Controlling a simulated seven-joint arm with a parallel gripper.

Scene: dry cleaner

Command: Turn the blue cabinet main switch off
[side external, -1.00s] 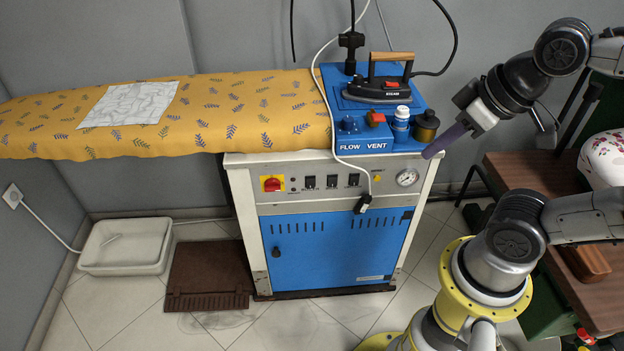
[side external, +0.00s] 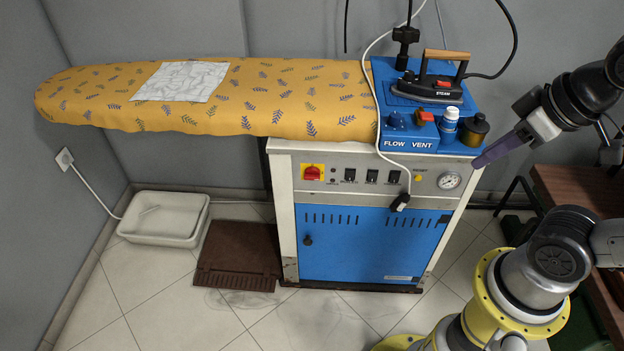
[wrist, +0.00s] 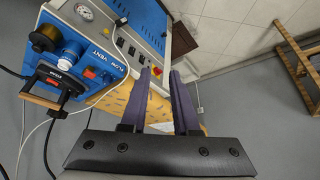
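The main switch (side external: 312,172) is a red rotary knob on a yellow plate, at the left end of the blue cabinet's (side external: 350,243) light front panel. Its exact handle position is too small to read. In the wrist view the red switch (wrist: 157,71) shows near the fingertips, partly beside the left finger. My gripper (side external: 478,162) has purple fingers and hangs off the cabinet's right end in the side view, near the pressure gauge (side external: 449,180) and well right of the switch. In the wrist view my gripper (wrist: 161,74) has its fingers apart with nothing between them.
Black rocker switches (side external: 371,176) line the panel beside the main switch. A white cable (side external: 382,120) hangs across the panel's front, ending in a black plug (side external: 400,202). An iron (side external: 432,80), bottle (side external: 449,122) and dark jar (side external: 474,130) stand on top.

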